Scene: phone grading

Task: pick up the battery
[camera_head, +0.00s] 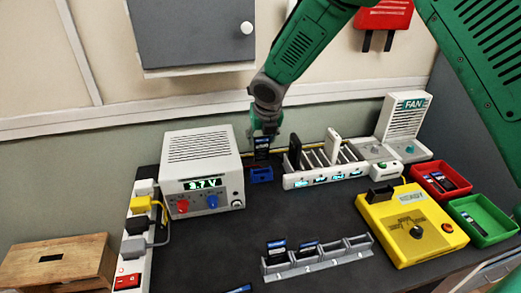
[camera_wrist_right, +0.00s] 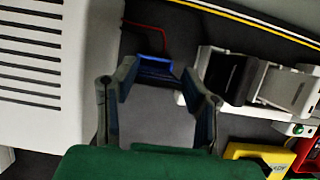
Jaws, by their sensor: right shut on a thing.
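My right gripper (camera_head: 264,130) points down at the back of the bench, just right of the white power supply. It is shut on a dark battery (camera_head: 262,145) with a blue-and-white label. The battery is upright just above a small blue holder (camera_head: 261,175); I cannot tell whether they touch. In the right wrist view the gripper fingers (camera_wrist_right: 160,88) show on both sides of a grey area, with the blue holder (camera_wrist_right: 154,66) beyond. Two more batteries, one (camera_head: 277,250) and another (camera_head: 308,248), stand in a grey slotted rack (camera_head: 322,262). My left gripper is out of view.
The power supply (camera_head: 202,168) reads 3.7 V. A white slotted dock (camera_head: 328,174) holds a black and a white slab. A yellow tester (camera_head: 412,225), a red tray (camera_head: 440,180) and a green tray (camera_head: 482,220) stand at right. The dark bench middle (camera_head: 300,215) is clear.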

